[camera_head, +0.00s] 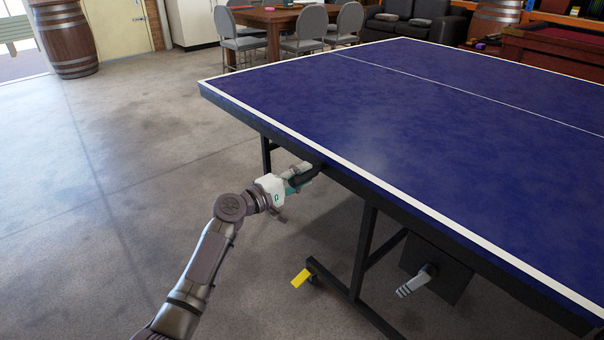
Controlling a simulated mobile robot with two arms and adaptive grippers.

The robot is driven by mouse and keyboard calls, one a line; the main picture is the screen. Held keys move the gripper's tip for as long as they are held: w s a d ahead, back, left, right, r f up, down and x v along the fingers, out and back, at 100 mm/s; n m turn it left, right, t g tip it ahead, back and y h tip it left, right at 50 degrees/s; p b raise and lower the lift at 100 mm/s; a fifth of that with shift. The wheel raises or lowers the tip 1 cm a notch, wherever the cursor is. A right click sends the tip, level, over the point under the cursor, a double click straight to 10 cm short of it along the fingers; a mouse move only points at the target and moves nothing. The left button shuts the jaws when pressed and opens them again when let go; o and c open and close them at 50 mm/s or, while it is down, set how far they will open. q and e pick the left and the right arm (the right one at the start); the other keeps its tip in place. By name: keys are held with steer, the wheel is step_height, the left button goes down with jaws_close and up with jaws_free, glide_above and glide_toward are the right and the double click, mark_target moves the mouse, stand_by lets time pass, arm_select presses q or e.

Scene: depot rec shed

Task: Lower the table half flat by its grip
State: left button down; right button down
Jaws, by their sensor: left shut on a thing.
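The blue table half (400,120) with white edge lines fills the right of the head view. Its top looks level or nearly so. My left gripper (299,179) is at the dark side edge of the table half. It is shut on the black grip (308,177) just below that edge; the fingers partly hide the grip. My left arm reaches in from the bottom left. My right gripper is not in view.
A dark leg frame (364,252) stands under the table, with a yellow tab (301,278) at its foot. A grey lever (415,282) sticks out from a black box (450,275) below. Chairs (240,40) and a brown table (285,18) stand behind. The concrete floor at left is clear.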

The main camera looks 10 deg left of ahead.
arm_select(q)
steer(key=shift+s+d+f+g, duration=0.1)
steer(key=shift+f+g, duration=0.05)
steer(key=shift+f, duration=0.2)
steer(key=shift+s+d+f+g, duration=0.1)
steer(key=shift+f+g, duration=0.05)
steer(key=shift+f, duration=0.2)
steer(key=c, duration=0.8)
jaws_free()
steer(key=shift+w, duration=0.1)
steer(key=shift+o, duration=0.2)
steer(key=shift+a+r, duration=0.1)
steer(key=shift+r, duration=0.05)
steer(key=shift+r, duration=0.15)
steer(key=shift+a, duration=0.1)
steer(key=shift+a, duration=0.15)
steer(key=v, duration=1.1)
steer(key=shift+s, duration=0.4)
